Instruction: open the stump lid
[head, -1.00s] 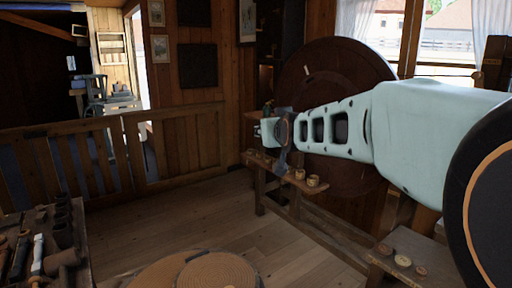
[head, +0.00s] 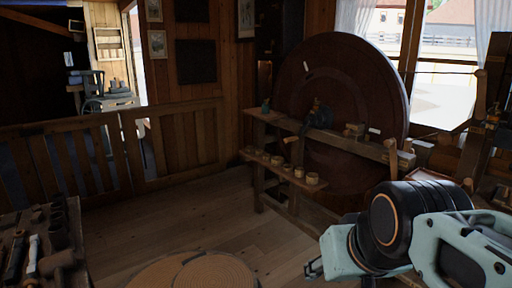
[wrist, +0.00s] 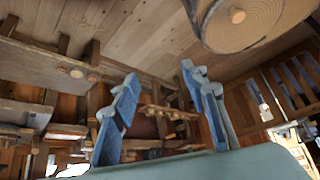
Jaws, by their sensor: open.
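A round, wood-ringed stump top (head: 214,273) shows at the bottom edge of the head view, cut off below. In the wrist view a round stump (wrist: 240,18) is at the top right, partly cut off by the frame. My gripper (head: 313,268) is right of the stump in the head view, apart from it. In the wrist view its two blue fingers (wrist: 158,76) are spread with nothing between them. No gap or hinge is visible on the lid.
A wooden bench with a large dark wheel (head: 345,110) stands at the back, with several small spools (head: 280,163) on its low shelf. A tool table (head: 40,240) is at the lower left. A wooden railing (head: 100,155) runs behind. The plank floor (head: 190,215) between is clear.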

